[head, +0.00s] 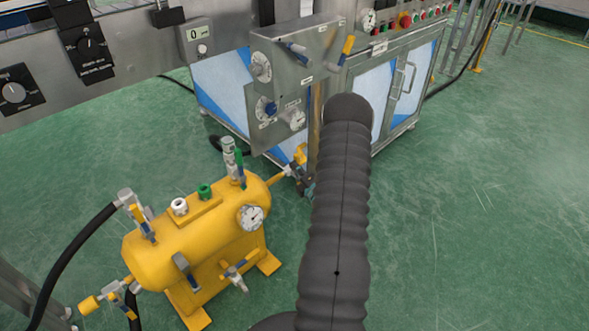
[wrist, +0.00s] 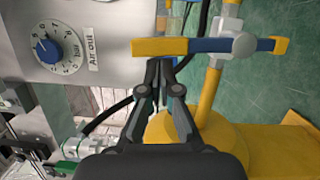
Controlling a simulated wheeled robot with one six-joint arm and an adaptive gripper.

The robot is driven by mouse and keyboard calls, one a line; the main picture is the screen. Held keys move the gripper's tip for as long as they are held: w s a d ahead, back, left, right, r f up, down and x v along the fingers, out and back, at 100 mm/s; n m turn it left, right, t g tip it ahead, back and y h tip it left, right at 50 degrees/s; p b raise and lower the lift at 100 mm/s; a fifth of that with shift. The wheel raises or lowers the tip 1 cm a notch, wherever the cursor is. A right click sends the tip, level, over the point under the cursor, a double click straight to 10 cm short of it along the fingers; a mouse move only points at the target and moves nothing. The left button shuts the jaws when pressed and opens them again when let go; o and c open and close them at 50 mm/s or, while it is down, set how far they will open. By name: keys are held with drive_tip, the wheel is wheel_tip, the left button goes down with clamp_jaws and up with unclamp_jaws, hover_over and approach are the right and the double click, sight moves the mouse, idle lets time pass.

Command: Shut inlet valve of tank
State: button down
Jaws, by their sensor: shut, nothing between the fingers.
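The yellow tank (head: 195,235) stands on the floor at lower left in the head view, with several small valves on it. Its yellow body also shows in the wrist view (wrist: 220,135). A valve handle (wrist: 200,46), yellow and blue, lies across a yellow pipe in the wrist view. A yellow valve part (head: 300,155) shows at the tank's right end, partly behind my arm. My gripper (wrist: 160,66) is shut and empty, its tips just below the handle in the wrist picture. Whether they touch it is unclear.
A grey control panel (head: 287,75) with knobs and levers stands behind the tank. A gauge (wrist: 55,46) beside an "Air out" label is close to the handle. A black hose (head: 72,258) runs to the tank's left. The green floor (head: 490,220) at right is clear.

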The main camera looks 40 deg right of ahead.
drive_tip(key=shift+w+d+r+b, duration=0.1)
drive_tip(key=shift+d+r+b, duration=0.15)
drive_tip(key=shift+d, duration=0.35)
drive_tip(key=shift+d+r+b, duration=0.15)
drive_tip(key=shift+d+b, duration=0.1)
drive_tip(key=shift+d, duration=0.3)
drive_tip(key=shift+a, duration=0.1)
drive_tip(key=s+a, duration=0.6)
drive_tip(key=s, duration=0.4)
drive_tip(key=shift+a+f, duration=0.25)
drive_tip(key=shift+s+n, duration=0.1)
drive_tip(key=shift+n, duration=0.2)
